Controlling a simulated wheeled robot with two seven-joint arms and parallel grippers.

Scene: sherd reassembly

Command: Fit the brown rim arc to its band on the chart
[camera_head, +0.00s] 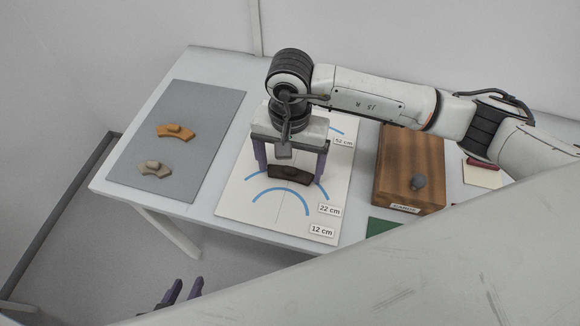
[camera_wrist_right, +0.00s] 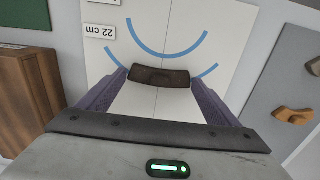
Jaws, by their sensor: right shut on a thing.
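The wrist view shows the arc (camera_wrist_right: 159,77) between the fingers (camera_wrist_right: 160,82). The ends of the 22 cm blue band (camera_head: 322,190) show on both sides of the arc, and its middle is hidden. I cannot tell whether the arc touches the chart. My left gripper (camera_head: 184,288) is open and empty at the bottom, off the table.
A grey mat (camera_head: 205,115) on the left holds an orange sherd (camera_head: 175,131) and a grey-beige sherd (camera_head: 155,169). A wooden box (camera_head: 405,160) with a grey knob stands right of the chart. The 12 cm band (camera_head: 282,193) is clear. A pale arm link covers the lower right.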

